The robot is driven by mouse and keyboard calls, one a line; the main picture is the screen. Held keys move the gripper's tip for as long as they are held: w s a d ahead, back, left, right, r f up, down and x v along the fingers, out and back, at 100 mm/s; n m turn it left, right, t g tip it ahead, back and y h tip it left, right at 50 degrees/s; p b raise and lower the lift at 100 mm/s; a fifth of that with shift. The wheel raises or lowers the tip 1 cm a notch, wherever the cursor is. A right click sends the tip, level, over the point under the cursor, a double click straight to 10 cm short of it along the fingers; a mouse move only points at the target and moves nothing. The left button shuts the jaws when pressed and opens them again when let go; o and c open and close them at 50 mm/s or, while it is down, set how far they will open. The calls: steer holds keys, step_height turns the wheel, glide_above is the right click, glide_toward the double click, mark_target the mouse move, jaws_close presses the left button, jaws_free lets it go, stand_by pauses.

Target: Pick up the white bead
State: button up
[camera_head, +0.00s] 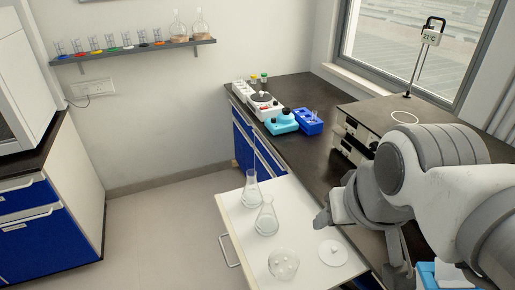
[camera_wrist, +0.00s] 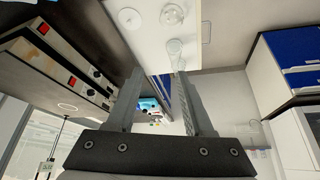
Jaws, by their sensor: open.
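I cannot make out the white bead for certain. A round white disc (camera_head: 333,252) with a small pale raised spot at its middle lies on the white worktop (camera_head: 240,212). A clear glass dish (camera_head: 283,264) stands to its left, with small pale specks in it that are too small to tell. In the wrist view the white disc (camera_wrist: 129,19) and the glass dish (camera_wrist: 172,13) lie near the top edge, beyond the fingertips. My gripper (camera_wrist: 158,73) is open, with nothing between its fingers, and is apart from both.
Two glass flasks, a front one (camera_head: 266,217) and a back one (camera_head: 250,188), stand on the worktop left of my arm. A dark bench (camera_head: 318,92) behind holds a blue rack (camera_head: 308,122) and a cyan device (camera_head: 283,124). A grey box unit (camera_head: 385,116) stands behind my arm.

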steer(key=n+g, duration=0.6)
steer(key=n, duration=0.7)
glide_above(289, 266)
step_height(289, 266, down, 21)
steer(key=f+b, duration=0.1)
steer(key=f, duration=0.2)
steer(key=f+b, duration=0.1)
steer(key=f, duration=0.3)
steer(key=f+b, duration=0.1)
steer(key=f, duration=0.2)
steer(key=shift+s+a+f, duration=0.25)
steer(key=shift+s+f, duration=0.05)
steer(key=shift+f, duration=0.05)
steer(key=shift+w+d+f+b, duration=0.2)
steer(key=shift+f+b, duration=0.2)
steer(key=shift+f, duration=1.1)
steer(key=shift+w+d+f+b, duration=0.15)
steer(key=shift+f+b, duration=0.2)
steer(key=shift+f, duration=1.1)
steer(key=shift+a, duration=0.1)
jaws_close()
